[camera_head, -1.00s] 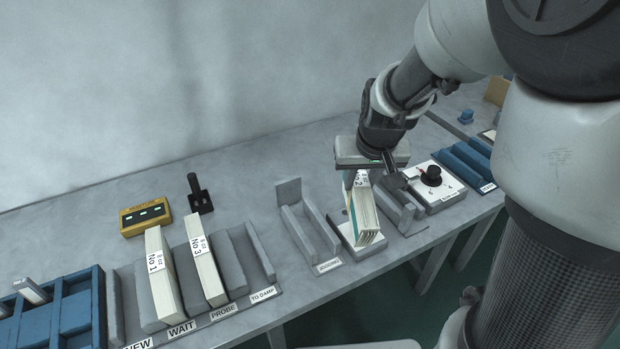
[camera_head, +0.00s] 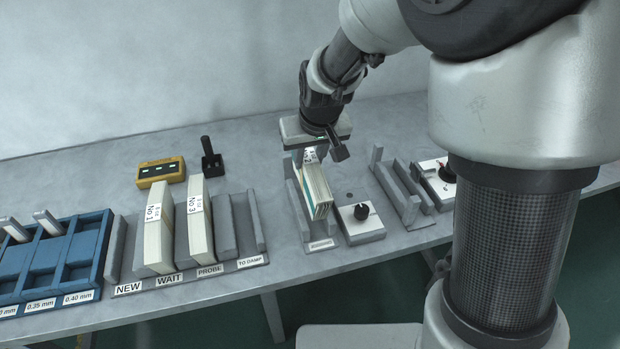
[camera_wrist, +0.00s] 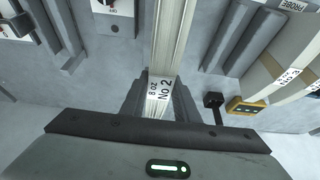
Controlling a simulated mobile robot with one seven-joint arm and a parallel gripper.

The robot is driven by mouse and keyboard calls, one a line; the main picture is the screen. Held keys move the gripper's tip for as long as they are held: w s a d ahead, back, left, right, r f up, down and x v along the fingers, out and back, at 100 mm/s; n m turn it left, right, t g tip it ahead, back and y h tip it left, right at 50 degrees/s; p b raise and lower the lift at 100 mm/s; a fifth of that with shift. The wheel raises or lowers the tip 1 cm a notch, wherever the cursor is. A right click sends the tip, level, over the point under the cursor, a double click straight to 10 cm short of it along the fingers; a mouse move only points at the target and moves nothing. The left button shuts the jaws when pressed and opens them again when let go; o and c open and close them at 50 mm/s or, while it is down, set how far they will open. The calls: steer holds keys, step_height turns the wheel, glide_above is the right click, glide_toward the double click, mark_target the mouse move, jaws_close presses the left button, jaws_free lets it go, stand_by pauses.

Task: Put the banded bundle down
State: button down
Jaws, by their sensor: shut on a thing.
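The banded bundle is a stack of pale sheets with a white "8 oz No 2" band. In the head view the bundle (camera_head: 316,190) hangs under my gripper (camera_head: 312,150), at the grey labelled holder (camera_head: 297,208). In the wrist view the bundle (camera_wrist: 175,40) runs up from my gripper (camera_wrist: 160,120), with its band (camera_wrist: 160,92) facing the camera. My gripper is shut on it. Whether the bundle's underside touches the holder's floor is hidden.
Bundles No 1 (camera_head: 158,235) and No 3 (camera_head: 200,225) stand in the grey rack (camera_head: 228,262) to the left. A yellow meter (camera_head: 160,172) and blue tray (camera_head: 88,250) are also left.

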steer(key=shift+f+b, duration=0.55)
steer(key=shift+f, duration=3.25)
steer(key=shift+w+f, duration=0.1)
steer(key=shift+f, duration=0.15)
steer(key=c, duration=1.4)
jaws_free()
steer(key=shift+o, duration=0.2)
